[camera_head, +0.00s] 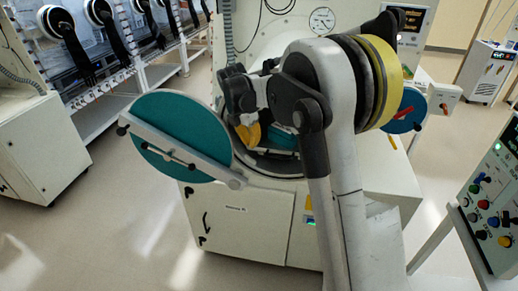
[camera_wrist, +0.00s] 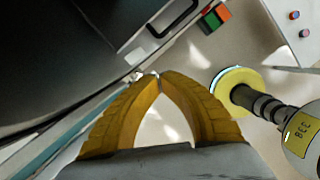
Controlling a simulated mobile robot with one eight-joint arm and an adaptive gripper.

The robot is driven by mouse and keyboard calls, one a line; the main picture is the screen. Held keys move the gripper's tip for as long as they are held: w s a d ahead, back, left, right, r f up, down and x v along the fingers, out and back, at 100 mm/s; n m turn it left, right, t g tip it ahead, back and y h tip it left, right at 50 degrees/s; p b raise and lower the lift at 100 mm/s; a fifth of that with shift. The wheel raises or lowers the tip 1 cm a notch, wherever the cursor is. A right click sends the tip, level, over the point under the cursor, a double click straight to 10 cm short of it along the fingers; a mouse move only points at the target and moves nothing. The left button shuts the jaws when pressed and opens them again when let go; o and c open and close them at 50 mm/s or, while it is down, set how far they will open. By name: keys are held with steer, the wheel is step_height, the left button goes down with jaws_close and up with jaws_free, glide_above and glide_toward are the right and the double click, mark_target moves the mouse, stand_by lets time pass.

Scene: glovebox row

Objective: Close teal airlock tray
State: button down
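The teal tray (camera_head: 282,139) shows as a small teal patch inside the round airlock opening, mostly hidden by my arm. A teal strip (camera_wrist: 62,143) at the lower left of the wrist view may be its edge. The round teal airlock door (camera_head: 185,130) stands swung open to the left, with a pale bar across it. My gripper (camera_head: 251,134) is at the airlock mouth, beside the tray's visible part. In the wrist view its yellow fingers (camera_wrist: 158,76) arch together and meet at the tips, with nothing clearly held. Whether they touch the tray is hidden.
A blue round door (camera_head: 406,110) with a red handle is on the right. A control panel (camera_head: 492,205) with coloured knobs stands at the right edge. A row of gloveboxes with black gloves (camera_head: 75,50) is at the back left. Floor at the front left is clear.

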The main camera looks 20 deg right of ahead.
steer(key=s+d+f+t+h+b, duration=0.1)
steer(key=d+f+t+h+b, duration=0.15)
steer(key=d+f, duration=0.25)
steer(key=n+t+h+b, duration=0.3)
steer(key=n+t+b, duration=0.3)
steer(key=t+b, duration=0.2)
glide_toward(302, 155)
steer(key=b+x, duration=0.2)
steer(key=x, duration=0.1)
steer(key=f+b+x, duration=0.1)
steer(key=x, duration=0.3)
steer(key=shift+s+a+b, duration=0.15)
steer(key=shift+b, duration=0.25)
steer(key=shift+w+d, duration=0.25)
steer(key=shift+w, duration=0.15)
steer(key=shift+w+d, duration=0.6)
steer(key=shift+w, duration=0.15)
steer(key=shift+a, duration=0.1)
